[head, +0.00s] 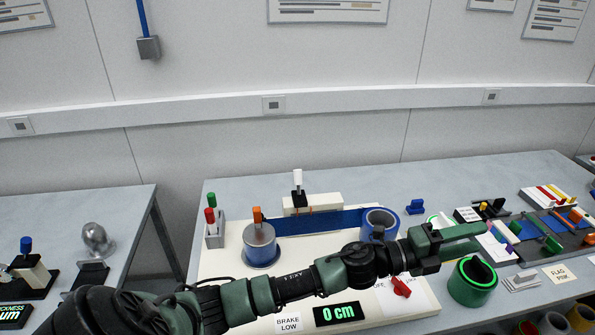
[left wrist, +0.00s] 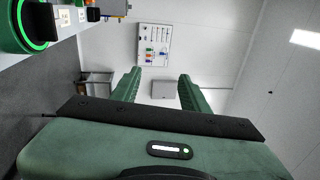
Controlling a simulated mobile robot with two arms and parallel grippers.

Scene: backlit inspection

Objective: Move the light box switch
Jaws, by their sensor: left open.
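No control in view is legibly marked as the light box switch, so I cannot tell which one it is. A red rotary knob (head: 400,287) sits on a pale panel, below my left forearm in the picture. A green-ringed round unit with a black knob (head: 472,282) stands to its right; its glowing ring also shows at the upper left of the left wrist view (left wrist: 32,25). My left gripper (head: 484,240) is open and empty, its fingers pointing right, above that unit in the picture. Both fingers show apart in the left wrist view (left wrist: 158,88). My right gripper is out of view.
A white-handled lever (head: 298,178) stands behind a blue band (head: 320,221) stretched between two round drums. A display (head: 337,313) reads 0 cm. Coloured parts crowd the bench at right. A gap separates the left table (head: 130,205) from this bench.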

